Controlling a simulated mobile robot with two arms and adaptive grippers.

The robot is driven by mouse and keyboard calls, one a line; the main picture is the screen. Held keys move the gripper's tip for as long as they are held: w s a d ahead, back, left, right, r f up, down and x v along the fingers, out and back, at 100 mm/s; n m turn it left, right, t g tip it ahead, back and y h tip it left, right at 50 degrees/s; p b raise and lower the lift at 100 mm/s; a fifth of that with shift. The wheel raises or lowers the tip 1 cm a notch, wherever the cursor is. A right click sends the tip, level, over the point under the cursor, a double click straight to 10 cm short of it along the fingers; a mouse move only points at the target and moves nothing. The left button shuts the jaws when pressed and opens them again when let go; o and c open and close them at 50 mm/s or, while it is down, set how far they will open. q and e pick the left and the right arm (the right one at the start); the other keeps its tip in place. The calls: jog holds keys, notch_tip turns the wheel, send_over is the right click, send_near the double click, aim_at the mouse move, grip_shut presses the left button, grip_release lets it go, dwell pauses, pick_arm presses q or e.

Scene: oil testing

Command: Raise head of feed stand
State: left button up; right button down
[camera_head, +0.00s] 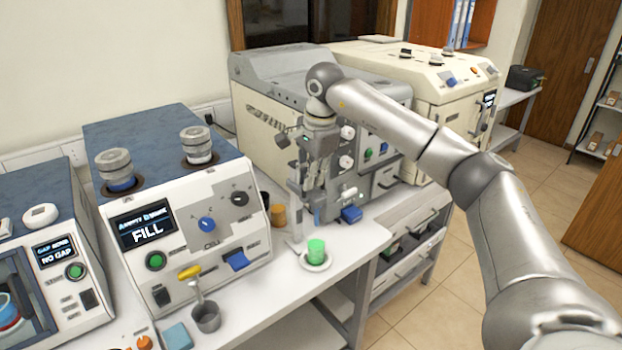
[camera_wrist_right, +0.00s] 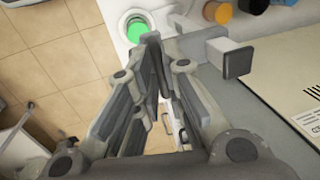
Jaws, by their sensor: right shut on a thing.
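The feed stand (camera_head: 297,222) is a slim pale upright on the bench in the head view, next to a round white dish (camera_head: 318,265) that holds a green cup (camera_head: 316,250). My right gripper (camera_head: 312,200) points down at the stand, its fingers over the upper part. It is shut on the stand's head, which the fingers mostly hide. In the right wrist view, the fingertips of my right gripper (camera_wrist_right: 152,42) come close together just beside the green cup (camera_wrist_right: 136,28). My left gripper is not in view.
A grey instrument (camera_head: 270,125) stands close behind the gripper. A tester with a FILL display (camera_head: 147,228) stands to the left, with a small metal cup (camera_head: 206,318) in front. An orange jar (camera_head: 278,215) sits near the stand. The bench front edge is close to the dish.

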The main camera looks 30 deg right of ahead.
jog(key=shift+w+r, duration=0.1)
jog(key=shift+r, duration=0.2)
jog(key=c, duration=1.8)
grip_release()
jog(key=shift+o, duration=1.4)
notch_tip(320, 180, up, 12)
jog(key=s, duration=0.2)
jog(key=shift+s+f, duration=0.2)
jog(key=shift+s, duration=0.1)
jog(key=shift+d, duration=0.1)
